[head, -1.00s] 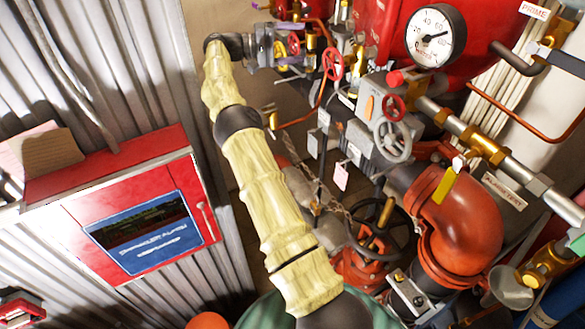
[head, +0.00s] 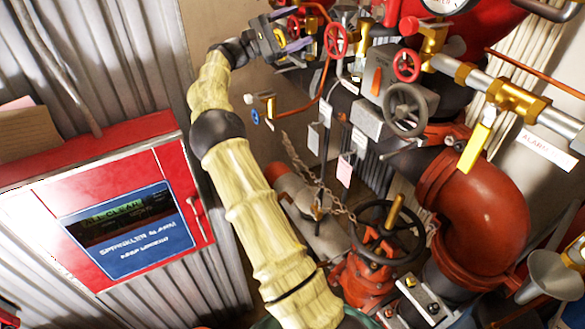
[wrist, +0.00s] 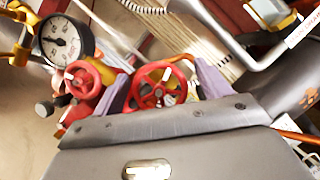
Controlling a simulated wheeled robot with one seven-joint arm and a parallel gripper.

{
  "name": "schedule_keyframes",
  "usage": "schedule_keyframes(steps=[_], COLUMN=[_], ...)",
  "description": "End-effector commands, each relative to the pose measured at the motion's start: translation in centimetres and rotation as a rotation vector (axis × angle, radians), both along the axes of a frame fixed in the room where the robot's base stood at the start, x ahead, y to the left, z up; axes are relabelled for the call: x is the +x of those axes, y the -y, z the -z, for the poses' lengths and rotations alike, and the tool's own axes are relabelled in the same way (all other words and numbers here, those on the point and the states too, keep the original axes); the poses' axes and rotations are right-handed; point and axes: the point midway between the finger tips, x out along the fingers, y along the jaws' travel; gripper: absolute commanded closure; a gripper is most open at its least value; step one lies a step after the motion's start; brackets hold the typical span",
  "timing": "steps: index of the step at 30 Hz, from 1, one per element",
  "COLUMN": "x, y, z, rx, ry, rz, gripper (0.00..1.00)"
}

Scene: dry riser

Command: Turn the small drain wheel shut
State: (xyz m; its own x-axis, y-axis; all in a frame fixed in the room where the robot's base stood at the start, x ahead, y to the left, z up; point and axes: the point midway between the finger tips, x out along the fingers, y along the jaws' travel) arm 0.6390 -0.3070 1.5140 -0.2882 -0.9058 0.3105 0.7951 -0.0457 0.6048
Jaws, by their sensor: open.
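My gripper (head: 294,34) is open at the top middle of the head view, by a cluster of small red handwheels. In the wrist view, its two purple fingers stand apart (wrist: 163,76), with a spoked red wheel (wrist: 160,88) showing between them. I cannot tell whether they touch it. A second small red wheel (wrist: 82,80) lies just left of the left finger. In the head view, one red wheel (head: 336,40) is right of the gripper, and another (head: 407,65) is further right. No readable label shows which is the drain wheel.
A grey wheel (head: 408,108) and a large black wheel (head: 388,230) sit lower right, beside a thick red elbow pipe (head: 480,205). A red alarm cabinet (head: 130,225) is left. A gauge (wrist: 66,40) shows upper left.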

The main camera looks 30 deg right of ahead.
Motion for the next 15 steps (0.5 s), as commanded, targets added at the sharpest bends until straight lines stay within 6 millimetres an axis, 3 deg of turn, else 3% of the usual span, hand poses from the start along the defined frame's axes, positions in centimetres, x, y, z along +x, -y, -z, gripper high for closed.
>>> schedule_keyframes(steps=[1,15], x=[0.17,0.02], y=[-0.03,0.0], z=[0.95,0.21], rx=[0.013,0.041], ry=[-0.06,-0.546], rz=[-0.006,-0.004], gripper=[0.23,0.23])
